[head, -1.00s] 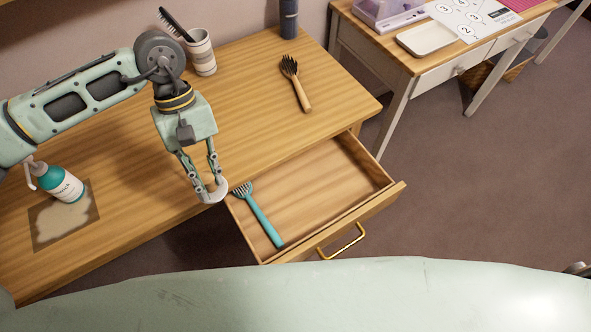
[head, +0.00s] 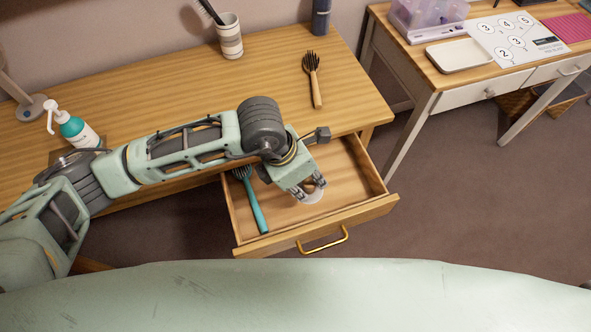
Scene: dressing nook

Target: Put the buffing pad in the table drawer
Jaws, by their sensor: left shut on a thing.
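The table drawer (head: 352,211) is pulled open at the front of the wooden table, with a brass handle on its face. My left gripper (head: 313,188) is over the right-middle part of the open drawer, pointing down. It is shut on the buffing pad (head: 313,197), a small whitish round piece partly hidden by the fingers. I cannot tell whether the pad touches the drawer floor. A teal brush (head: 255,208) lies in the drawer's left part, its head partly hidden by my arm. My right gripper is not in view.
On the wooden table (head: 180,75) are a dark brush with a wooden handle (head: 314,80), a striped cup (head: 229,38), a dark bottle (head: 320,17) and a pump bottle (head: 75,130). A second table (head: 415,47) stands at the right with a white tray (head: 459,55).

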